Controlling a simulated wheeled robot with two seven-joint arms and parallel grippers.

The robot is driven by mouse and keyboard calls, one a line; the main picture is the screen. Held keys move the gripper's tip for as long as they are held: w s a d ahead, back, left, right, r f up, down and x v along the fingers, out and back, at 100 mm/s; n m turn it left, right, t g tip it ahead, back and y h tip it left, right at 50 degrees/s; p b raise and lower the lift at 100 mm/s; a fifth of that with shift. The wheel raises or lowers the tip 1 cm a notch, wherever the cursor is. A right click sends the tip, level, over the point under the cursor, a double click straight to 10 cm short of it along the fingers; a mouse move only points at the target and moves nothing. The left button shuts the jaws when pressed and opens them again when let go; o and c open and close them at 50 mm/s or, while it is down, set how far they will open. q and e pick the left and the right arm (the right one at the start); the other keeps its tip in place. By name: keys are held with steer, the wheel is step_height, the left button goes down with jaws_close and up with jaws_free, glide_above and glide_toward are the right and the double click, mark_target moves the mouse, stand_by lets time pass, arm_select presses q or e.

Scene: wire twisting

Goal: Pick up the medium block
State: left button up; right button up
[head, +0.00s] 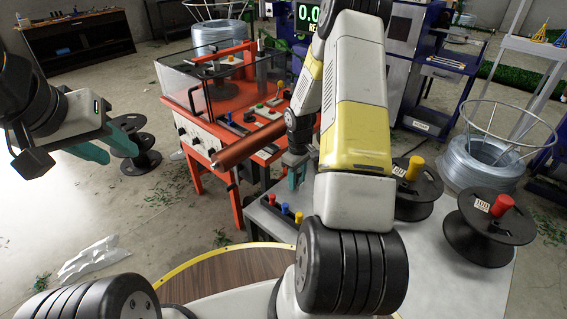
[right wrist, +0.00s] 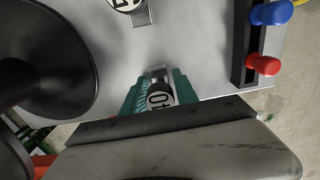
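In the right wrist view, a small metal block (right wrist: 158,73) with a round white label marked in black stands between the teal fingers of my right gripper (right wrist: 160,88). I cannot tell whether the fingers press on it. A second labelled block (right wrist: 142,17) shows at the top edge, partly cut off. The labels do not clearly show which block is the medium one. In the head view, my right gripper (head: 293,167) points down at the grey table, and the blocks cannot be made out there. My left gripper (head: 108,138) is open and empty, away from the table at the left.
The grey table (head: 450,285) carries a rack (head: 272,207) with blue, yellow and red knobs, close to my right gripper. Black spools with a yellow knob (head: 414,168) and a red knob (head: 500,204) stand on the right. A red machine (head: 220,115) stands behind.

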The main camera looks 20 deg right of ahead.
jaws_close()
